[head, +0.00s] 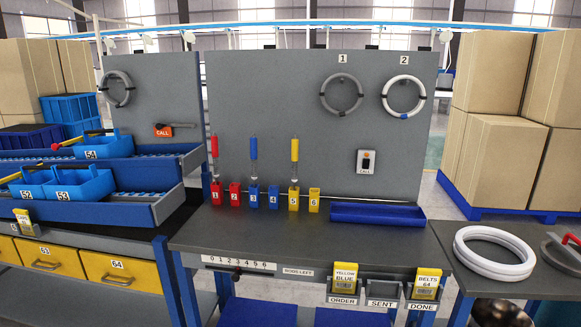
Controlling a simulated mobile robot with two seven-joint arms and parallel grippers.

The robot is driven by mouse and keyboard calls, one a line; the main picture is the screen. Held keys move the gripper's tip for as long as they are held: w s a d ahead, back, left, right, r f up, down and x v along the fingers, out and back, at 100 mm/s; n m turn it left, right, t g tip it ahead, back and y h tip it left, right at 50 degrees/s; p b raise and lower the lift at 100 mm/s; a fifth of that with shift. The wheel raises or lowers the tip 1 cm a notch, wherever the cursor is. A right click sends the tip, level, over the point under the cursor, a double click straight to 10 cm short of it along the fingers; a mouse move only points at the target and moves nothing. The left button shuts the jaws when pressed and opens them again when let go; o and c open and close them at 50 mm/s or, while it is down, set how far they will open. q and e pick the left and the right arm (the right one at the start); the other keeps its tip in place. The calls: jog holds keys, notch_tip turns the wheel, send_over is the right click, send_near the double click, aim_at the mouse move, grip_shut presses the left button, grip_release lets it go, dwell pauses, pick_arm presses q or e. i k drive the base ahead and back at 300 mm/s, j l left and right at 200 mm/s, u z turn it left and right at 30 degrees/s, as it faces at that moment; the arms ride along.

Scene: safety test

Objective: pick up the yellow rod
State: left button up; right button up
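The yellow rod (295,150) stands upright in the head view, its lower part in the yellow holder marked 5 (294,198). This holder is near the back edge of the grey workbench (300,234), in front of the grey back panel. The yellow holder marked 6 (314,200) beside it shows no rod. Neither of my grippers is in view.
A red rod (214,146) and a blue rod (254,148) stand in holders to the left. A blue tray (378,214) lies right of the holders. The bench front is clear. White rings (494,252) lie on the right side table.

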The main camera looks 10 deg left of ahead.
aim_at(294, 142)
jog(key=i+j+z, duration=0.7)
jog(key=j, duration=0.35)
jog(key=i, duration=0.05)
